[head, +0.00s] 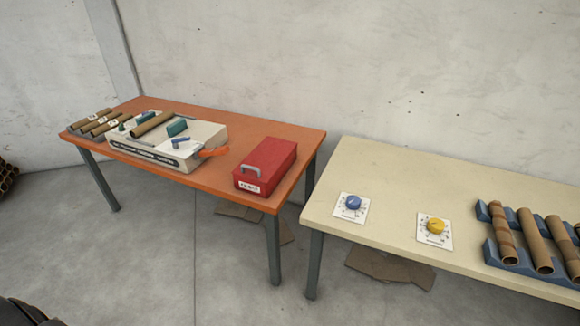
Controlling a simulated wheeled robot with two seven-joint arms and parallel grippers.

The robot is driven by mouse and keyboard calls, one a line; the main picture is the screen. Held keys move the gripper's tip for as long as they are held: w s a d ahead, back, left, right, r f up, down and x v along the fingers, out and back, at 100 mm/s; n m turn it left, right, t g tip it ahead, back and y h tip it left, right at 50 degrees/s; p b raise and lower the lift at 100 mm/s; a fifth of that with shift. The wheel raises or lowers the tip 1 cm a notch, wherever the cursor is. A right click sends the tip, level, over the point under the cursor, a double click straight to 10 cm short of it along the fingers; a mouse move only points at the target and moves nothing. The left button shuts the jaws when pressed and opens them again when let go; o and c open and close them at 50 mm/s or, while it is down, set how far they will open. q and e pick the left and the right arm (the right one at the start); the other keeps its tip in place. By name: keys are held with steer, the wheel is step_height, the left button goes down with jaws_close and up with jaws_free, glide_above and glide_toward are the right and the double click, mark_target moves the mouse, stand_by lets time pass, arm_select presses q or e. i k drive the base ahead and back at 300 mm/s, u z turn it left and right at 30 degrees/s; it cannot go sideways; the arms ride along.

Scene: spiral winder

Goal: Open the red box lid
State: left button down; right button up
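A red box (270,160) sits on the right part of the orange table (296,136). Its lid looks shut. A grey handle (251,170) is on the near side of the box, above a white label (249,187) too small to read surely. Neither of my grippers can be seen in the head view.
A pale winding machine (200,142) with an orange lever stands left of the box. Brown tubes (98,123) lie at the table's left end. A cream table (390,180) to the right holds blue (353,202) and yellow (436,225) knobs and a blue tube rack (500,256). Cardboard lies below.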

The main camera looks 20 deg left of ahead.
mark_target(262, 163)
steer(key=z, duration=0.15)
steer(key=i, duration=1.4)
steer(key=u, duration=0.6)
